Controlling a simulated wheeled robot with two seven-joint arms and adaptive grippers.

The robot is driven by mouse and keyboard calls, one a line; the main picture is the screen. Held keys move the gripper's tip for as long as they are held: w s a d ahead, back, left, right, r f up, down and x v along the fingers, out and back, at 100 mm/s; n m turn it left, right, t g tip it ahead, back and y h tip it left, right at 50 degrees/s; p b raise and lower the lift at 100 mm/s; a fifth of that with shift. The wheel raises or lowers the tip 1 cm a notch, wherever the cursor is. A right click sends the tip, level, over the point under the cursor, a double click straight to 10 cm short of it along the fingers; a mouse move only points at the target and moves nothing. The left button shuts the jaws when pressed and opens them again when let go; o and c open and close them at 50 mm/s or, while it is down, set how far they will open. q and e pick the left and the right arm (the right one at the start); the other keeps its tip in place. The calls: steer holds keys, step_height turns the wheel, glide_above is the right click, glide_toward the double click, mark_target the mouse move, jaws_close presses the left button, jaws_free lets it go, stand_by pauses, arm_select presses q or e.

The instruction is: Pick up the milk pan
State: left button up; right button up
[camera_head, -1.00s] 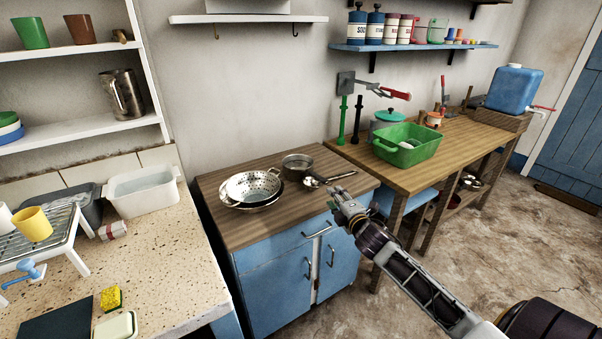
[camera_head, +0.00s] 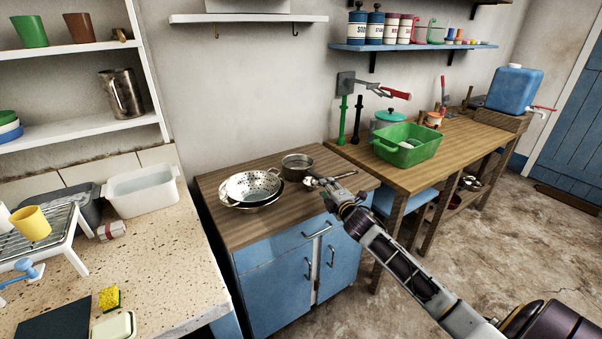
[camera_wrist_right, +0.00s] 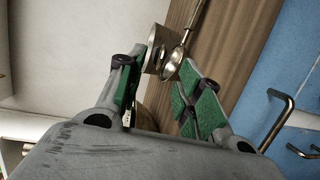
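The milk pan (camera_head: 298,163), a small round grey metal pan, stands upright near the back edge of the wooden-topped blue cabinet. It shows partly between and beyond the fingers in the right wrist view (camera_wrist_right: 156,42). My right gripper (camera_head: 318,182) is above the cabinet's back right part, in front and to the right of the pan. In the wrist view its green-padded fingers (camera_wrist_right: 160,92) are apart with nothing gripped. A metal ladle (camera_wrist_right: 173,66) lies beside the pan, and my gripper partly covers it in the head view. My left gripper is not in view.
A colander (camera_head: 252,186) sits in a basin left of the pan. A wooden table (camera_head: 440,150) with a green tub (camera_head: 408,152) stands to the right. The cabinet top's (camera_head: 235,228) front left part is clear. The wall rises close behind.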

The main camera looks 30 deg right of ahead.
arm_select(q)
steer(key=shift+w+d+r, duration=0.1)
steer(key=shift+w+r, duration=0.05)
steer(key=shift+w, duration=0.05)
arm_select(e)
steer(key=shift+w, duration=0.1)
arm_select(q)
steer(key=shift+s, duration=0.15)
arm_select(e)
steer(key=shift+w, duration=0.2)
steer(key=shift+w, duration=0.4)
steer(key=shift+b+x, duration=0.3)
steer(key=shift+x, duration=1.1)
steer(key=shift+w, duration=0.5)
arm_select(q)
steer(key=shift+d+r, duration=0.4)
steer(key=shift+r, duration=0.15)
arm_select(e)
steer(key=shift+w, duration=0.15)
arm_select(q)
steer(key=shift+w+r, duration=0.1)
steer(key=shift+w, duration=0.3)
